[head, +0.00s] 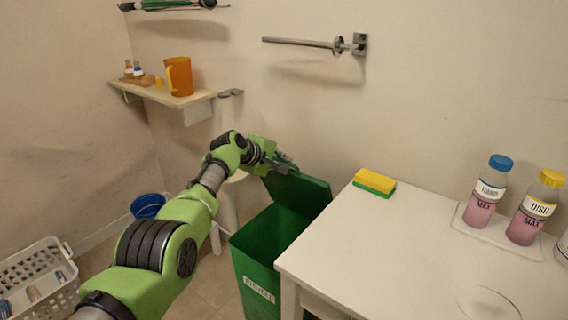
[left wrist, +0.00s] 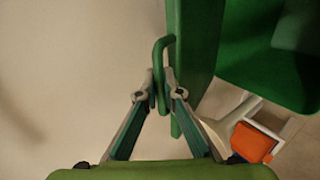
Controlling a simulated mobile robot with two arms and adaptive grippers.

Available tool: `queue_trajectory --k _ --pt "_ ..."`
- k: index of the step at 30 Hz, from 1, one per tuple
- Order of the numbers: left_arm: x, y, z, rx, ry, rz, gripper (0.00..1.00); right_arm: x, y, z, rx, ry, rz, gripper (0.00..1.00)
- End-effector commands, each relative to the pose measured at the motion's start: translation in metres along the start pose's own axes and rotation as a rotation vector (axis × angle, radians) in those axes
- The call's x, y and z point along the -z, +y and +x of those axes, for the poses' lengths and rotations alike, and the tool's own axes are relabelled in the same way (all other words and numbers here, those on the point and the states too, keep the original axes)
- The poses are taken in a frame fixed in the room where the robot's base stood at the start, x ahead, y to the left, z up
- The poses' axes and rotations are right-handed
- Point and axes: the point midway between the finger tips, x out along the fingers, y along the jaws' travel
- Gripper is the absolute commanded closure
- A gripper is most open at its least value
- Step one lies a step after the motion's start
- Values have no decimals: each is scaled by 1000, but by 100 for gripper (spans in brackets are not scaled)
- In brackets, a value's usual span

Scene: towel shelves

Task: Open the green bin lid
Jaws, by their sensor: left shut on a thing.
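The green bin (head: 262,250) stands on the floor left of the white table, with a label on its front. Its green lid (head: 299,192) is raised at the back and leans up near the wall, so the bin's mouth is uncovered. My left gripper (head: 284,165) is at the lid's upper left edge. In the left wrist view my left gripper (left wrist: 162,92) is shut on the lid's green handle (left wrist: 158,62), beside the lid (left wrist: 192,50). The bin (left wrist: 262,70) shows at the upper right there. My right gripper is not in view.
The white table (head: 400,250) at the right holds a sponge (head: 374,182) and bottles (head: 487,190). A shelf (head: 160,95) with an orange pitcher (head: 179,76) and a towel bar (head: 305,43) are on the walls. A blue bucket (head: 148,205) and white basket (head: 38,272) stand at left.

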Motion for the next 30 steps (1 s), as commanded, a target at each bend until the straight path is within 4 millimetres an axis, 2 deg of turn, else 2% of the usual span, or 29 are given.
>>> queue_trajectory --k 15,16,18,30 --pt "3 4 -2 -5 6 1 100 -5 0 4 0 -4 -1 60" --pt "3 4 -2 -6 6 1 88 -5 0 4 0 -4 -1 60" --pt "3 3 -2 -5 5 1 76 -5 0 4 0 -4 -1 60" --pt "0 1 -1 0 0 0 76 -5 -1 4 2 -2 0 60"
